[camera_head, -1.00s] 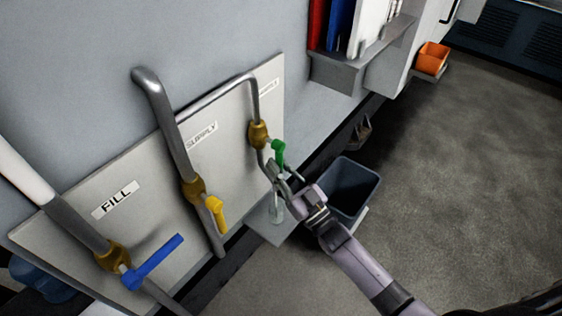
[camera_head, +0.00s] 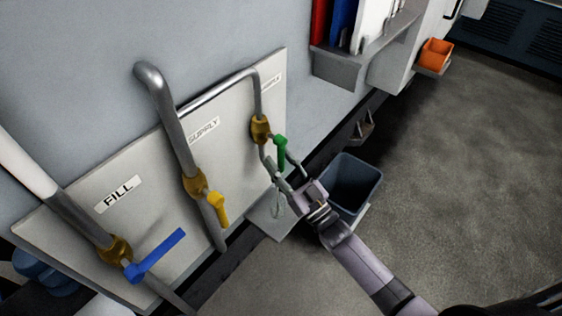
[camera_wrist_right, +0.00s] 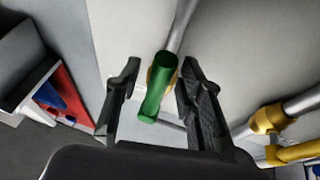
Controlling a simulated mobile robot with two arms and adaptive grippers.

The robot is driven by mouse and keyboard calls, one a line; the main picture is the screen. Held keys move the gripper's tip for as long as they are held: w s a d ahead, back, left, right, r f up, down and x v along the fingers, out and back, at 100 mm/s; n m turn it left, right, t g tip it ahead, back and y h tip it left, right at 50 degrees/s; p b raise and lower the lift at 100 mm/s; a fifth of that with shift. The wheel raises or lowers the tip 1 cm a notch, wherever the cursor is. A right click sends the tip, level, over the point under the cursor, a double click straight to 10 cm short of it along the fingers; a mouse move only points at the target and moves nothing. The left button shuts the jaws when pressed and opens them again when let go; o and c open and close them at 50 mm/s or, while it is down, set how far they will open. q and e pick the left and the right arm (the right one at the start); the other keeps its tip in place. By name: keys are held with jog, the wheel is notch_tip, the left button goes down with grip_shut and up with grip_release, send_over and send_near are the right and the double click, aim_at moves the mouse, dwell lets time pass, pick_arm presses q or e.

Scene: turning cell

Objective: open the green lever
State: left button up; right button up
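The green lever (camera_head: 281,151) sits on a brass valve (camera_head: 261,129) on the thin pipe at the right end of the light panel. In the right wrist view the green lever (camera_wrist_right: 158,88) lies between the fingers of my right gripper (camera_wrist_right: 158,92). The fingers are spread, with gaps visible on both sides of it. In the head view my right gripper (camera_head: 285,172) is at the lever, reaching in from the lower right. My left gripper is not in view.
A yellow lever (camera_head: 217,207) and a blue lever (camera_head: 155,256) sit on thicker pipes to the left. A dark grey bin (camera_head: 352,185) stands on the floor beside my right arm. A glass vessel (camera_head: 278,204) is below the green lever. Open floor lies to the right.

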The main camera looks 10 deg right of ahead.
jog(key=v, duration=1.2)
jog(key=s+d+f+m+g+h, duration=0.1)
jog(key=s+d+f+g+h, duration=0.15)
jog(key=f, duration=0.65)
jog(key=s+d+f+m+g+h, duration=0.1)
jog(key=s+f+g+h, duration=0.15)
jog(key=f, duration=0.75)
jog(key=s+d+f+g+h, duration=0.1)
jog(key=s+f+g+h, duration=0.15)
jog(key=f, duration=0.65)
jog(key=s+f+g, duration=0.4)
jog(key=s+f, duration=0.2)
jog(key=s, duration=0.3)
jog(key=s+d+f+g+h, duration=0.1)
jog(key=s+f+g, duration=0.2)
jog(key=s+f, duration=0.3)
jog(key=s+d+f+g+h, duration=0.1)
jog(key=s+f+g, duration=0.3)
jog(key=s, duration=1)
notch_tip(320, 180, down, 3)
jog(key=shift+f+m+g, duration=0.15)
jog(key=shift+m+g, duration=0.15)
jog(key=shift+g, duration=0.05)
